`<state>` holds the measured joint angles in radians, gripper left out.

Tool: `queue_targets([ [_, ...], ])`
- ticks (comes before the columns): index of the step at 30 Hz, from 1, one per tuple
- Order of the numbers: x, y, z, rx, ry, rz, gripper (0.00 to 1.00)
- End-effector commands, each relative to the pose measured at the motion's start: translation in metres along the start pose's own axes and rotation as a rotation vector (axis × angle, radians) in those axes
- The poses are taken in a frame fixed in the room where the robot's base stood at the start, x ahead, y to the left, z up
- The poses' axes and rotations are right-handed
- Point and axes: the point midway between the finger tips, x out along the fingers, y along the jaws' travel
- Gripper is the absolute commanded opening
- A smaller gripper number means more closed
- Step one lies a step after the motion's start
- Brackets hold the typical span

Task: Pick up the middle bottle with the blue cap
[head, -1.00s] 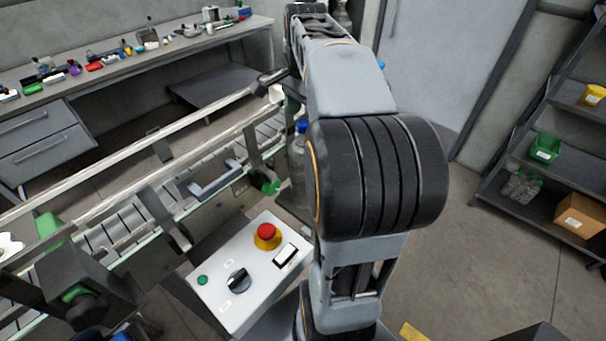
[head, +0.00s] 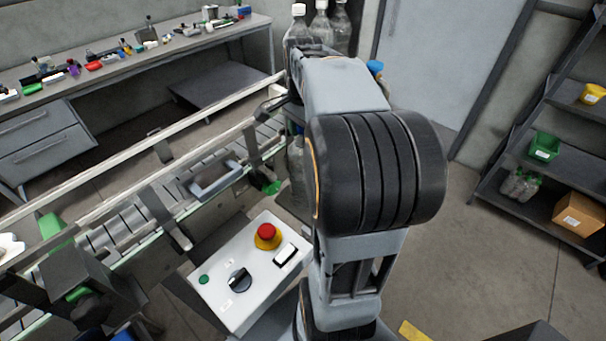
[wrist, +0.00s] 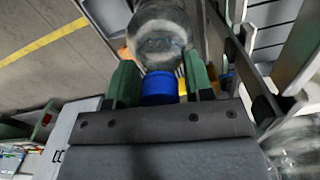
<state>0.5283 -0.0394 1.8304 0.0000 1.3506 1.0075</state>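In the wrist view a clear bottle (wrist: 163,38) with a blue cap (wrist: 160,88) is in front of my gripper (wrist: 160,75), cap toward the palm. The two green fingers stand on either side of the cap and reach toward the bottle's shoulder. They are very close to the cap; I cannot tell whether they touch it. In the head view my arm hides the gripper and most of this area. A blue cap (head: 375,67) shows past the arm's right edge, and part of a clear bottle (head: 297,170) shows at its left edge.
Several clear bottles (head: 298,32) stand behind my arm. A conveyor with rails (head: 205,185) runs at left, beside a control box (head: 240,275) with a red button. A cluttered bench (head: 130,60) is at back left, a shelf rack (head: 500,200) at right. Floor between is clear.

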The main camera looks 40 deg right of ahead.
Motion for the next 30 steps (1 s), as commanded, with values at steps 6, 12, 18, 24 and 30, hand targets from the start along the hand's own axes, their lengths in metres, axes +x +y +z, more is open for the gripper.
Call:
queue_targets([
  [6, -0.0002, 0.0000, 0.0000, 0.000, 0.000, 0.000, 0.26],
  [12, 0.0000, 0.0002, -0.0001, 0.000, 0.000, 0.000, 0.07],
  [18, 0.0003, 0.0003, -0.0001, 0.000, -0.001, 0.001, 0.00],
  [24, 0.0007, 0.0004, 0.0000, 0.000, -0.001, 0.002, 0.00],
  [30, -0.0001, 0.0003, -0.0001, 0.000, 0.000, 0.001, 0.00],
])
